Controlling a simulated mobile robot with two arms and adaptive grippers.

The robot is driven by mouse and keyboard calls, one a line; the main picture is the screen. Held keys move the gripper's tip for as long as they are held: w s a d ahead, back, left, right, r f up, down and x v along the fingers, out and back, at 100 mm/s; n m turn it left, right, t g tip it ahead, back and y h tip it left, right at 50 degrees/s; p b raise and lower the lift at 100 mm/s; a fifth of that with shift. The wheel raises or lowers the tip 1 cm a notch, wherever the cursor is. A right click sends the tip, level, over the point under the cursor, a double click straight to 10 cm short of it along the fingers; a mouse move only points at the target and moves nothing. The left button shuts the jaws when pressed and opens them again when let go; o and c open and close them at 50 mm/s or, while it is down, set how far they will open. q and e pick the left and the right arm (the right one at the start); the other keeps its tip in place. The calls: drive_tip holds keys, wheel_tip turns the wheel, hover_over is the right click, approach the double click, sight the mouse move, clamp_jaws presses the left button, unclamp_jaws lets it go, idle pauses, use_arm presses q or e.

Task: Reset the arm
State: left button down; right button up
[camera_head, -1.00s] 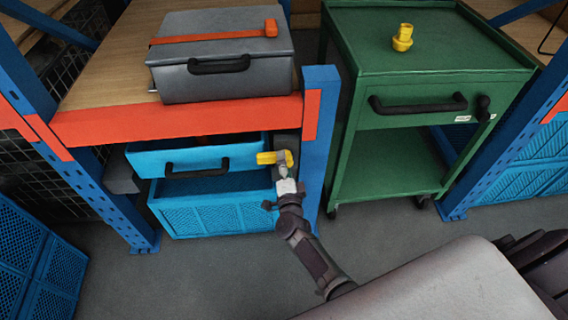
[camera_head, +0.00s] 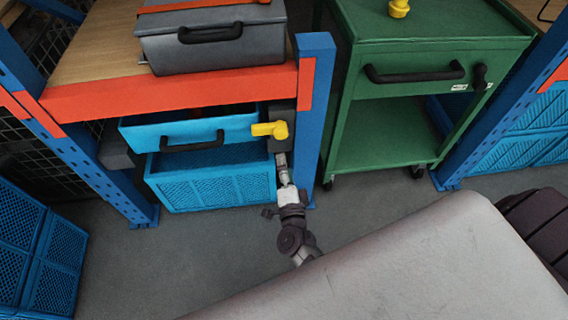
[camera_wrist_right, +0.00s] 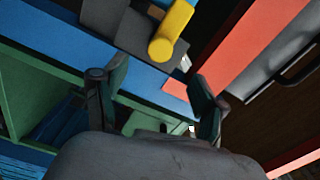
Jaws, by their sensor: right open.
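A yellow handle (camera_head: 270,130) points left from a dark grey block (camera_head: 282,115) on the blue post. In the right wrist view the yellow handle (camera_wrist_right: 171,32) stands out past my fingertips. My right gripper (camera_head: 283,166) is just below the handle in the head view, with a small gap. In the right wrist view its two dark fingers (camera_wrist_right: 158,72) are apart with nothing between them, so it is open and empty. My left gripper is not in view.
A blue drawer (camera_head: 190,135) stands partly out left of the handle, above a blue crate (camera_head: 215,187). A grey case (camera_head: 215,50) sits on the shelf. A green cart (camera_head: 385,140) stands right, with a yellow fitting (camera_head: 398,9) on top. Floor is clear in front.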

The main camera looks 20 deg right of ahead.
drive_tip(key=s+a+f+n+g+y, duration=0.2)
drive_tip(key=s+f+n+g+y, duration=0.25)
drive_tip(key=s+f+n, duration=0.55)
drive_tip(key=s+a+f+n+g+y, duration=0.25)
drive_tip(key=s+f+n+g, duration=0.35)
drive_tip(key=f, duration=0.8)
drive_tip(key=s+d+f+n+g+h, duration=0.1)
drive_tip(key=s+d+f+n+g, duration=0.25)
drive_tip(key=s, duration=0.35)
drive_tip(key=s+d+f+n+g+h, duration=0.1)
drive_tip(key=s+d+f+n+g, duration=0.2)
drive_tip(key=s, duration=0.5)
use_arm(q)
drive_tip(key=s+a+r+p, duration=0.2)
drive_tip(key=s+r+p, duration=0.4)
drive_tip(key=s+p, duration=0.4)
drive_tip(key=p, duration=0.3)
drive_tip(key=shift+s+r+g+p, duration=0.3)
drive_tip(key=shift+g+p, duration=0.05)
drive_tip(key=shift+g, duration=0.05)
use_arm(e)
drive_tip(key=s+d+r+m, duration=0.1)
drive_tip(key=s+d+r, duration=0.1)
drive_tip(key=s+r, duration=0.3)
drive_tip(key=s, duration=0.4)
drive_tip(key=shift+s+r+t, duration=0.3)
drive_tip(key=shift+s+r, duration=0.05)
drive_tip(key=shift+r, duration=0.05)
drive_tip(key=shift+m, duration=0.25)
